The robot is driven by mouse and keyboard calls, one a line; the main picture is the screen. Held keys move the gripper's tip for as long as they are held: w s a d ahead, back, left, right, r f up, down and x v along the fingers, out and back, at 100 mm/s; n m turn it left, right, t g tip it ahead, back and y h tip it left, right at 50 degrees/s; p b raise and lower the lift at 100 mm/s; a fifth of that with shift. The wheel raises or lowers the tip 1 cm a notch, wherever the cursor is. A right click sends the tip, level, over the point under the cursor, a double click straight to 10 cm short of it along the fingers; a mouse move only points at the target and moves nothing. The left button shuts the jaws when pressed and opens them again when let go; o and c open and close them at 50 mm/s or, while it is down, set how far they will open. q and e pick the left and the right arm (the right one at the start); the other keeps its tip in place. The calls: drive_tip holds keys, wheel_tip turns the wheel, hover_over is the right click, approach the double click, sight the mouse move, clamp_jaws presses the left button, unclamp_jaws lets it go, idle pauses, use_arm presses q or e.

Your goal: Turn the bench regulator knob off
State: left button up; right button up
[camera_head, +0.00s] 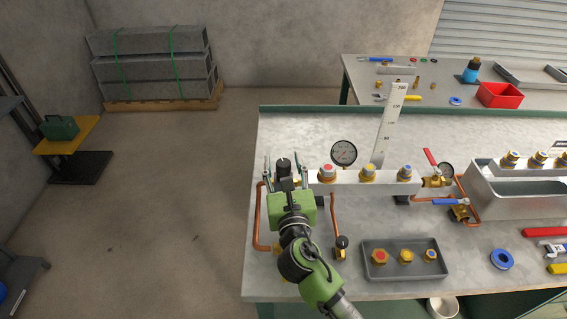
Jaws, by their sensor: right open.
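A black knob (283,163) stands at the left end of the metal manifold (341,182) on the near bench; it looks like the regulator knob. My right gripper (286,166) is open, with one finger on each side of the knob in the picture. I cannot tell whether the fingers touch it. The gripper's green body (291,209) hides the fitting below the knob. My left gripper is not in view.
The manifold carries red, yellow and blue capped fittings. A red-handled valve (433,168) and a blue-handled valve (452,203) are to the right. A grey tray (380,249) with brass fittings lies in front. Copper pipes (257,218) run near the gripper.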

drive_tip(key=shift+c, duration=0.7)
drive_tip(key=c, duration=1)
drive_tip(key=shift+d+r+n+g+y+p, duration=0.15)
drive_tip(key=shift+n+y+p, duration=0.35)
drive_tip(key=shift+y+p, duration=0.3)
drive_tip(key=shift+r+n+g+y+p, duration=0.15)
drive_tip(key=shift+n+y+p, duration=0.35)
drive_tip(key=shift+y+p, duration=0.25)
drive_tip(key=shift+f+n+g+y+p, duration=0.15)
drive_tip(key=shift+n+g+y+p, duration=0.3)
drive_tip(key=shift+n+y, duration=0.55)
drive_tip(key=shift+f+n+g+y, duration=0.2)
drive_tip(key=shift+n+g+y, duration=0.45)
drive_tip(key=shift+y, duration=0.6)
drive_tip(key=shift+n+g+y+b, duration=0.3)
drive_tip(key=shift+n+y+b, duration=0.05)
drive_tip(key=shift+y+b, duration=0.15)
drive_tip(key=n+g+y+b, duration=0.2)
drive_tip(key=shift+f+g+y, duration=0.1)
drive_tip(key=shift+g+y, duration=0.2)
drive_tip(key=shift+y, duration=0.1)
use_arm(q)
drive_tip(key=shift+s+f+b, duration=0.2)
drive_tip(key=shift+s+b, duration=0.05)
drive_tip(key=shift+b, duration=0.45)
use_arm(e)
drive_tip(key=shift+n+g+y, duration=0.4)
drive_tip(key=shift+n+g, duration=0.1)
drive_tip(key=shift+n, duration=0.1)
drive_tip(key=shift+r, duration=0.2)
